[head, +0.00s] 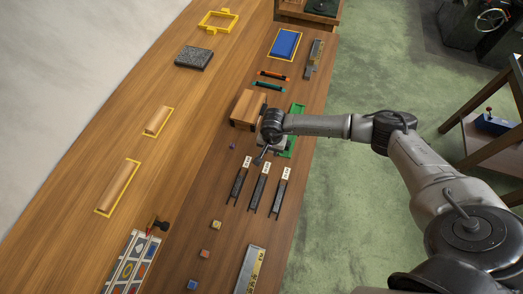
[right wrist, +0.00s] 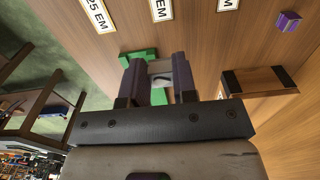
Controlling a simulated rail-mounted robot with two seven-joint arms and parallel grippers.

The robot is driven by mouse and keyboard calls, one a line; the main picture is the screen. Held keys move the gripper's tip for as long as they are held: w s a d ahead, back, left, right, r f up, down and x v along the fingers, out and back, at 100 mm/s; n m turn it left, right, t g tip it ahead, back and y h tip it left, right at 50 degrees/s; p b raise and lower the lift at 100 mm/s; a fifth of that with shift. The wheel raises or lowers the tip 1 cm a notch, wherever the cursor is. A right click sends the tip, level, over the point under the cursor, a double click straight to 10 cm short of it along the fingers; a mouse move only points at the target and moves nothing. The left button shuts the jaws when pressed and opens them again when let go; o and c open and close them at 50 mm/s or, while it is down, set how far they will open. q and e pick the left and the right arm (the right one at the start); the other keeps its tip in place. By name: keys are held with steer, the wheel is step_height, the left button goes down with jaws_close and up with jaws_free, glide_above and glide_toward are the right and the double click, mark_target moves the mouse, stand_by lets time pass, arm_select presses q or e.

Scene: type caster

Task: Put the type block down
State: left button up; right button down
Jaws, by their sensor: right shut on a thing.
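My right gripper (head: 260,156) is over the wooden bench, beside a green piece (head: 297,112) and just right of a wooden block with dark ends (head: 247,108). In the right wrist view its two dark fingers (right wrist: 159,80) are shut on a small pale grey block (right wrist: 160,79), which I take as the type block. The fingers hide most of it, and I cannot tell whether it touches anything below. The green piece shows behind and between the fingers (right wrist: 138,57). My left gripper is not in view.
Three dark sticks with white labels (head: 261,187) lie nearer on the bench (head: 165,200). A small purple block (head: 232,146) lies left of the gripper. Several small cubes (head: 217,225) lie further down. Orange and green handled tools (head: 272,75) lie beyond.

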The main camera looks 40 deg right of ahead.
steer(key=s+d+r+n+b, duration=0.1)
steer(key=s+r+n, duration=0.15)
steer(key=s, duration=0.45)
steer(key=s+r+n, duration=0.2)
steer(key=s+n, duration=0.2)
steer(key=s, duration=0.3)
steer(key=w+a+r+n, duration=0.2)
steer(key=w+a+r, duration=0.3)
steer(key=r, duration=0.3)
steer(key=w+a+r+n, duration=0.2)
steer(key=w+a+r, duration=0.3)
steer(key=r, duration=0.4)
steer(key=w+a+r+n, duration=0.1)
steer(key=w+a+r, duration=0.4)
steer(key=r, duration=0.3)
steer(key=s+r+p, duration=0.9)
steer(key=r+p, duration=0.3)
steer(key=p, duration=0.2)
steer(key=shift+d+p, duration=0.15)
steer(key=shift+p, duration=0.25)
